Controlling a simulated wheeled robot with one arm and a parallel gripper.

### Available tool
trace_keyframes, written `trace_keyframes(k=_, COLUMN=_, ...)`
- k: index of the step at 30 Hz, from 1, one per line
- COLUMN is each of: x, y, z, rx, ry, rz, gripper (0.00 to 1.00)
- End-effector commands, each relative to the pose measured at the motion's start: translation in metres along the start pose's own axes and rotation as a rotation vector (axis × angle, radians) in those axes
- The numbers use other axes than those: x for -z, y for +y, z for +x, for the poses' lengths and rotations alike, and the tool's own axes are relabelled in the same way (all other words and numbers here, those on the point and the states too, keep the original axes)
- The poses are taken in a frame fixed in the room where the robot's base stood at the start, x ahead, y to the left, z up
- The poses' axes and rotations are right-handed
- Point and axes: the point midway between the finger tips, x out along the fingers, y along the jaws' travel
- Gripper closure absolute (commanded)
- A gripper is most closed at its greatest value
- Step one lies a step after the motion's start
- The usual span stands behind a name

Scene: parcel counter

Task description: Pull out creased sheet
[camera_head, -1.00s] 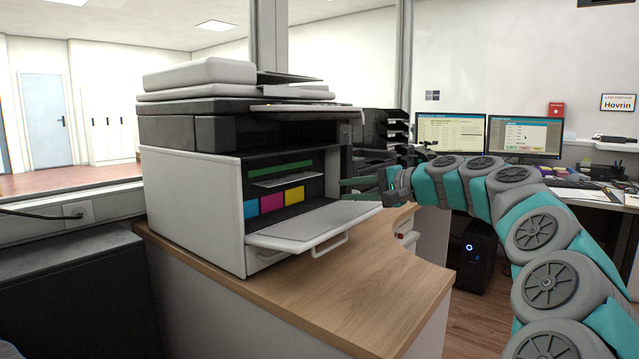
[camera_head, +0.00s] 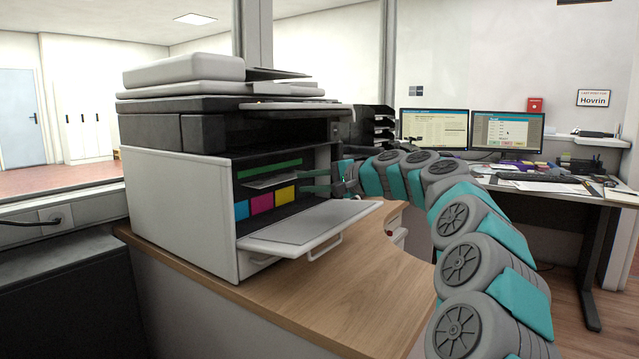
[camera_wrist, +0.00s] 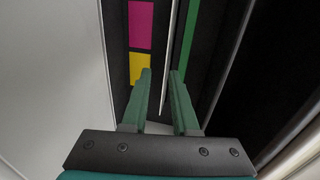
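The sheet (camera_head: 268,183) is a pale, thin strip sticking out of the slot under a green bar (camera_head: 270,169) inside the open printer (camera_head: 180,205). Its creases cannot be made out. In the wrist view the sheet (camera_wrist: 171,45) shows nearly edge-on as a thin white line running down between my fingers. My gripper (camera_head: 306,182) reaches into the printer's opening from the right, close to the sheet's outer edge. In the wrist view my gripper (camera_wrist: 161,73) has its two green fingers apart, with gaps beside the sheet.
The printer's front flap (camera_head: 310,222) is folded down below my gripper. Magenta (camera_head: 262,201) and yellow (camera_head: 285,196) panels, beside a cyan one, sit below the sheet. The wooden counter (camera_head: 330,285) in front is clear. Black trays (camera_head: 376,128) stand behind.

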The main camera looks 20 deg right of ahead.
Motion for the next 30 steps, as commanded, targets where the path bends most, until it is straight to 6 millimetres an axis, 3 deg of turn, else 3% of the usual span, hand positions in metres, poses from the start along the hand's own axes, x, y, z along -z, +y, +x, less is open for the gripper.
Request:
trace_keyframes(k=13, x=0.000, y=-0.010, z=0.042, rx=-0.001, ry=-0.002, rz=-0.001, gripper=0.72)
trace_keyframes(k=27, x=0.000, y=-0.011, z=0.050, rx=0.001, ry=-0.001, rz=-0.001, gripper=0.72)
trace_keyframes(k=30, x=0.000, y=-0.011, z=0.049, rx=0.001, ry=-0.001, rz=-0.001, gripper=0.81)
